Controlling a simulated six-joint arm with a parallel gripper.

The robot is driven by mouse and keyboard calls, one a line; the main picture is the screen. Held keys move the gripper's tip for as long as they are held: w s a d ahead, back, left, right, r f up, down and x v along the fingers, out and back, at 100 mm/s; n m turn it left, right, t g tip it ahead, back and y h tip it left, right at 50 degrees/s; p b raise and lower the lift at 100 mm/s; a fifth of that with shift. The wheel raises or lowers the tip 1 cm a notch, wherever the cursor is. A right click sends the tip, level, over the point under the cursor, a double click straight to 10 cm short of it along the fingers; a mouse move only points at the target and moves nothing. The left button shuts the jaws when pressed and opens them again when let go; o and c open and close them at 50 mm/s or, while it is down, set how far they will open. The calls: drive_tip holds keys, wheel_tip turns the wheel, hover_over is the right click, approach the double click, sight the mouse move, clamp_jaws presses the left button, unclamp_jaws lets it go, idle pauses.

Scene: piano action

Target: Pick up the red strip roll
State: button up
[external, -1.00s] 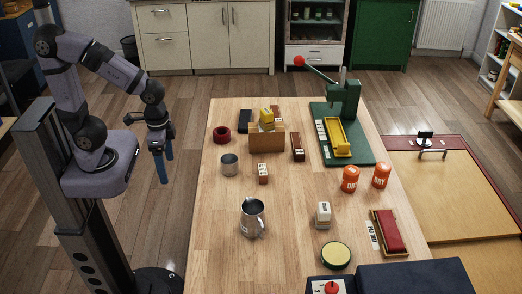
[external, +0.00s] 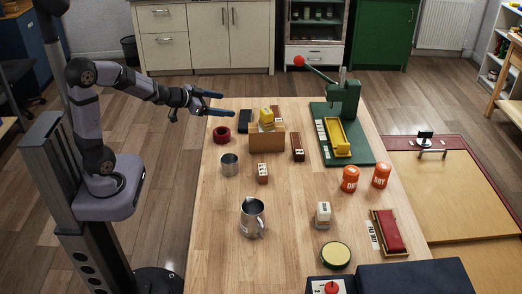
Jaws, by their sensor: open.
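The red strip roll (external: 221,134) is a small dark red ring lying on the wooden table near its left edge, toward the back. My gripper (external: 226,104) is open and empty. Its two blue-grey fingers point to the right and are spread apart. In the picture it shows just above the roll, apart from it. I cannot tell its exact height over the table.
A black block (external: 245,120) and a wooden box (external: 266,141) with yellow pieces stand right of the roll. A metal cup (external: 229,164) stands in front of it. A green press (external: 343,105) is farther right.

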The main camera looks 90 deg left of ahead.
sight(222, 133)
drive_tip(key=s+a+m+t+h+b, duration=0.2)
drive_tip(key=s+a+t+h+b, duration=0.15)
drive_tip(key=s+t+b, duration=0.35)
drive_tip(key=shift+g, duration=0.5)
drive_tip(key=f, duration=1)
drive_tip(key=s+f, duration=0.1)
drive_tip(key=f, duration=0.5)
drive_tip(key=shift+s+d+f+p, duration=0.1)
drive_tip(key=shift+p, duration=0.3)
drive_tip(key=shift+w+a+f+p, duration=0.1)
drive_tip(key=shift+w+a+p, duration=0.1)
drive_tip(key=shift+w, duration=1)
drive_tip(key=shift+w+a+f+p, duration=0.1)
drive_tip(key=shift+w+a, duration=0.05)
drive_tip(key=shift+w, duration=1.05)
drive_tip(key=shift+w+a+f+p, duration=0.1)
drive_tip(key=shift+w+a+p, duration=0.1)
drive_tip(key=shift+w, duration=1)
drive_tip(key=shift+c, duration=0.6)
drive_tip(key=c, duration=1)
